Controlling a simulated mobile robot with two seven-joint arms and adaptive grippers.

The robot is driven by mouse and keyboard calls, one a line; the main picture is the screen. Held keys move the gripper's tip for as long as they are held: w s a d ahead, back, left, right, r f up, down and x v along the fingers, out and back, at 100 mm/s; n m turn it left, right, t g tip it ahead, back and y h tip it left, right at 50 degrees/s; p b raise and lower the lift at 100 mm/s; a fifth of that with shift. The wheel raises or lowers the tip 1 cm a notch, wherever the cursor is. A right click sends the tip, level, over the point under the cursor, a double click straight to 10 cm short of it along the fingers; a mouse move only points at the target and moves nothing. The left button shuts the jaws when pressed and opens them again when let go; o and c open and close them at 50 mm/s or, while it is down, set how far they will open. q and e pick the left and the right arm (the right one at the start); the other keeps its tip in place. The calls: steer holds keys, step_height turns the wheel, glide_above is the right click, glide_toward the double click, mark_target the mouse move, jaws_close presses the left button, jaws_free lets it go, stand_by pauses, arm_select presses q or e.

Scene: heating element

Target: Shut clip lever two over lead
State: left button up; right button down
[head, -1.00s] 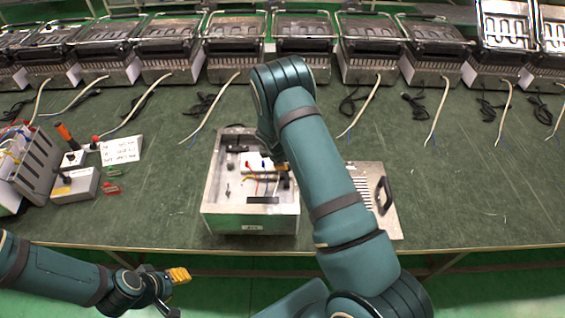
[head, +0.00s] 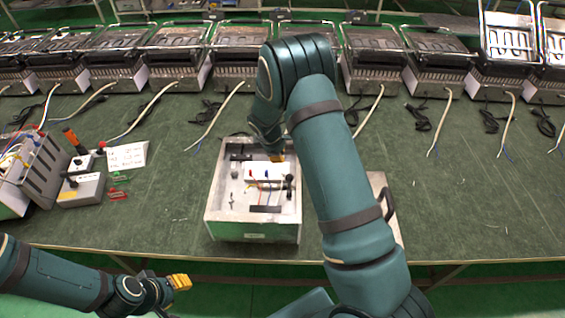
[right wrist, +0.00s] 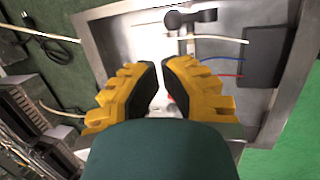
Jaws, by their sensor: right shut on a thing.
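The open metal box (head: 252,231) stands at mid-table. Inside it is a white terminal block (head: 262,172) with thin red, yellow and blue wires in front of it. My right gripper (head: 277,157) points down into the box at the block's far right edge. In the right wrist view its yellow fingers (right wrist: 160,78) are close together on a small part low between them, mostly hidden. I cannot make out which lever it is, or the lead under it. My left gripper (head: 172,293) hangs in front of the table edge, away from the box; its jaw gap is unclear.
A metal cover plate (head: 378,182) with a black handle lies right of the box, partly behind my right arm. Left stand a grey tester box (head: 83,190), a paper card (head: 126,157) and red and green clips (head: 119,194). Grills with loose cords line the back.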

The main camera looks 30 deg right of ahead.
steer(key=shift+v, duration=1.45)
